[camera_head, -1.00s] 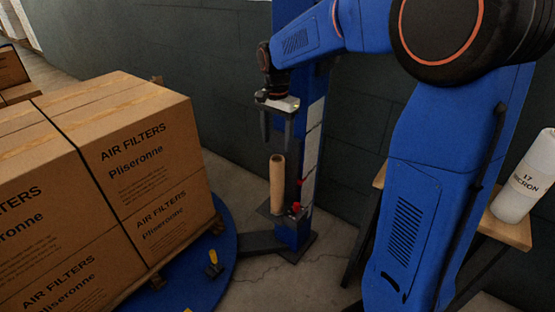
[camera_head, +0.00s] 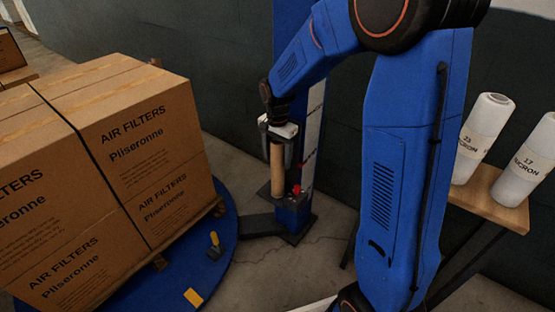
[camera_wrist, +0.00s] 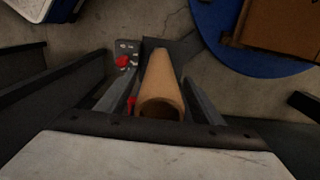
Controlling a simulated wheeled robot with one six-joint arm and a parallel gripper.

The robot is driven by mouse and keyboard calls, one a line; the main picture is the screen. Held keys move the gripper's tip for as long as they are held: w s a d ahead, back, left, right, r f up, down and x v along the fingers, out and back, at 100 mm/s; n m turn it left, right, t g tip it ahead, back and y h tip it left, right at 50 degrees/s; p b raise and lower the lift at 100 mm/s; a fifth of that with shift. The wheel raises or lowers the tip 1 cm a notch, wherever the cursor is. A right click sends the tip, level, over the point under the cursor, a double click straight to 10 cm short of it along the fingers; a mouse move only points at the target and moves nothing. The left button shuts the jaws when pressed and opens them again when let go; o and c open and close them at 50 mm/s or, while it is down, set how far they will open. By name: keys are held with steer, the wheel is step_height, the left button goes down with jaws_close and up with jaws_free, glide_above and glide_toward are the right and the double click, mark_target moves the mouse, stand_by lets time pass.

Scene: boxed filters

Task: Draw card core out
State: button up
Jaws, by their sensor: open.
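The card core (camera_head: 277,172) is a brown cardboard tube standing upright on a small dark carriage (camera_head: 264,198) of the blue mast. In the wrist view the core (camera_wrist: 161,80) shows its open top end close to the camera, between the two fingers. My gripper (camera_head: 276,146) is above and around the top of the core, pointing down. In the wrist view my gripper (camera_wrist: 158,92) is open, with one finger on each side of the core. Whether either finger touches the core I cannot tell.
Boxes marked AIR FILTERS (camera_head: 150,150) stack on a blue turntable (camera_head: 228,225) at left. The blue mast (camera_head: 298,130) stands right behind the core, with a red knob (camera_head: 296,190) beside it. White film rolls (camera_head: 482,135) stand on a wooden table (camera_head: 480,195) at right.

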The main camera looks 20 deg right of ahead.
mark_target(278, 143)
steer(key=shift+f, duration=0.65)
steer(key=shift+c, duration=0.5)
steer(key=c, duration=1)
steer(key=shift+c, duration=0.2)
steer(key=shift+r, duration=4.1)
steer(key=shift+r, duration=4.45)
